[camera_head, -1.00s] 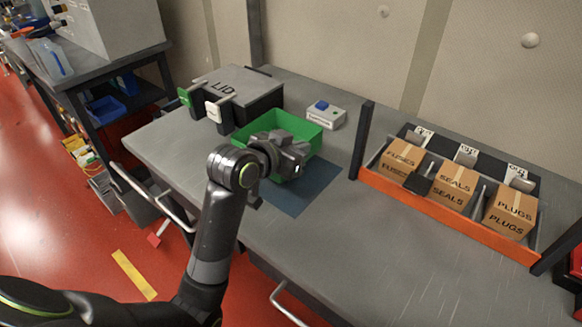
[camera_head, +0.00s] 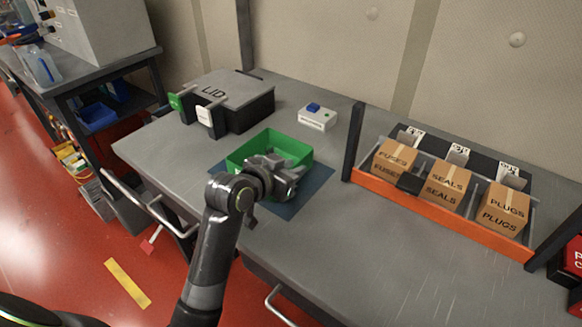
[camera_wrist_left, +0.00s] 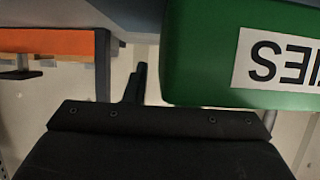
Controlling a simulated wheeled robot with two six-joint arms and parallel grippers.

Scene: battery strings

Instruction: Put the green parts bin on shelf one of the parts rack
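The green parts bin (camera_head: 297,148) is over the dark blue mat (camera_head: 315,188) on the grey bench. Mat shows on both sides of it; I cannot tell whether it touches. In the left wrist view the bin (camera_wrist_left: 205,70) fills the upper right, with an upside-down white label. My left gripper (camera_head: 285,183) is at the bin's near side, its wrist hiding part of the bin. One dark finger shows just left of the bin in the wrist view; the other is hidden. It appears shut on the bin's wall. No shelf marked one is readable. My right gripper is out of view.
An orange-fronted rack (camera_head: 440,212) holds boxes of fuses, seals and plugs at the right, between dark posts. A dark box marked LID (camera_head: 240,108) and a small box with a blue button (camera_head: 317,119) stand behind the bin. The bench's front right is clear.

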